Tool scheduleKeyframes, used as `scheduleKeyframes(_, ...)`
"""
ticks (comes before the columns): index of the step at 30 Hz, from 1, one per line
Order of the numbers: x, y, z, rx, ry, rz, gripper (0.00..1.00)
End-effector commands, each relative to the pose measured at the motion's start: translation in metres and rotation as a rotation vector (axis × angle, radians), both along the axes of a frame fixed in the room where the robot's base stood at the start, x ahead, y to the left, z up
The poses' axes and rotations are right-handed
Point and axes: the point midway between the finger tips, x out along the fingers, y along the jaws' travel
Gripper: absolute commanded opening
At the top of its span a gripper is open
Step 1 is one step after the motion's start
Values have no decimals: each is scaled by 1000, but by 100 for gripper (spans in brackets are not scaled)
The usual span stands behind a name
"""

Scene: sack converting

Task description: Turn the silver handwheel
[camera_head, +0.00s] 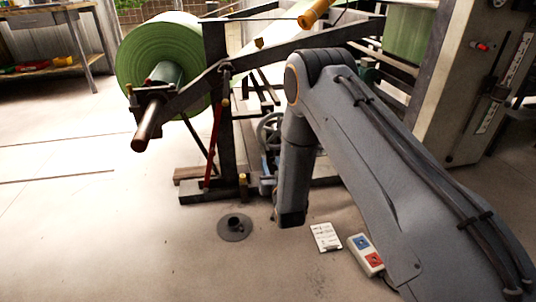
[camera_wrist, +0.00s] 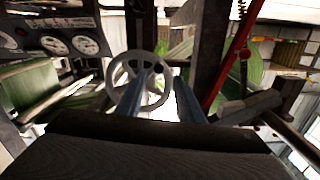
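The silver handwheel (camera_wrist: 139,75) is a spoked ring left of centre in the wrist view. In the head view the handwheel (camera_head: 268,131) shows low on the machine frame, partly hidden behind my arm. My gripper (camera_wrist: 158,78) has its two blue-grey fingers apart, with nothing seen held between them. The left finger overlaps the wheel's lower middle in the picture; the right finger lies just past its right rim. I cannot tell whether either touches it. In the head view my arm hides the fingers.
A green roll (camera_head: 160,58) on a shaft sits left of the machine frame. A red lever (camera_wrist: 229,60) stands right of the fingers. Gauges (camera_wrist: 86,45) are upper left. A clipboard (camera_head: 325,237), a pendant (camera_head: 366,254) and a round base (camera_head: 235,228) lie on the floor.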

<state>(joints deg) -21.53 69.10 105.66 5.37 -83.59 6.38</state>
Motion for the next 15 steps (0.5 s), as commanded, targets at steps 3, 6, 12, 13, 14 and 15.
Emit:
scheduleKeyframes(3, 2, -2, -4, 6, -21, -3, 34)
scheduleKeyframes(6, 11, 0, -5, 8, -24, -3, 34)
scheduleKeyframes(12, 42, 9, -5, 8, -24, -3, 34)
scheduleKeyframes(13, 46, 10, -5, 8, -24, -3, 34)
scheduleKeyframes(14, 50, 11, -5, 8, -24, -3, 34)
scheduleKeyframes(15, 55, 13, -5, 8, -23, -3, 34)
